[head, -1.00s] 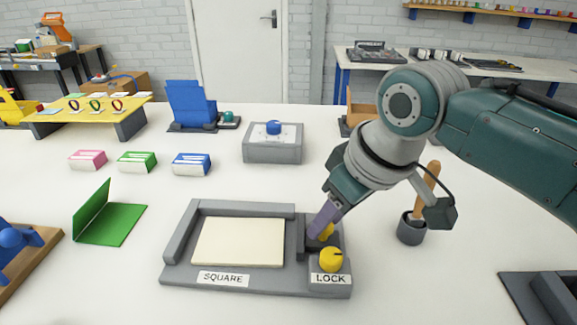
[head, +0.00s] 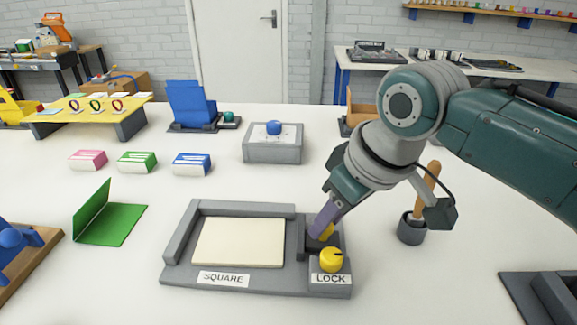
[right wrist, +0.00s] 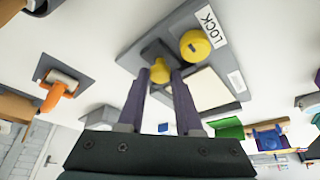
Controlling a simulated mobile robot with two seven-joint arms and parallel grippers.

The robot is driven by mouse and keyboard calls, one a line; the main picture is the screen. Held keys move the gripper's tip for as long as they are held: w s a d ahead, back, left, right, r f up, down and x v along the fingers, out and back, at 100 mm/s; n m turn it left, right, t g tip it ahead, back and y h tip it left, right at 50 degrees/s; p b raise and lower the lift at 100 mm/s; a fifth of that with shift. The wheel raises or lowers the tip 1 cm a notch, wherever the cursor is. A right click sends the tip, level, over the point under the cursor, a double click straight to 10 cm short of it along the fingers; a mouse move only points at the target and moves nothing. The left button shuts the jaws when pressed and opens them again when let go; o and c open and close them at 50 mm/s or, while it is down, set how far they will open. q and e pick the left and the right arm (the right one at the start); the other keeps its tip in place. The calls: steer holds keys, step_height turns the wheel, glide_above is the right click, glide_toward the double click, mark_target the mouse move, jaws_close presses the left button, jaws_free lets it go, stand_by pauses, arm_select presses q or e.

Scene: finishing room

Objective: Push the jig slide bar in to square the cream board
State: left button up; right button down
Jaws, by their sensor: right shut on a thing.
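The grey jig (head: 176,275) lies on the white table, labelled SQUARE and LOCK. The cream board (head: 240,243) lies flat in it, with a narrow grey gap on its right before the dark slide bar (head: 302,246). My right gripper (head: 319,234) is at the bar, its purple fingers shut on the bar's yellow handle (right wrist: 160,73). The fingers partly hide the handle in the head view. The round yellow lock knob (head: 331,260) sits just in front of the handle; it also shows in the right wrist view (right wrist: 194,45). My left gripper is not in view.
A grey cup (head: 411,230) with a wooden-handled tool stands right of the jig. A green folder (head: 110,220) is to the left. Several small boxes and a grey block with a blue knob (head: 273,128) stand behind. The table in front of the jig is clear.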

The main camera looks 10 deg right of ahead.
mark_target(302, 236)
stand_by(0.4)
steer(key=a, duration=0.2)
steer(key=w+a, duration=0.1)
steer(key=shift+a, duration=0.35)
steer(key=c, duration=0.6)
jaws_free()
steer(key=shift+p+v, duration=1.1)
steer(key=shift+v, duration=3.9)
steer(key=shift+s+f, duration=0.1)
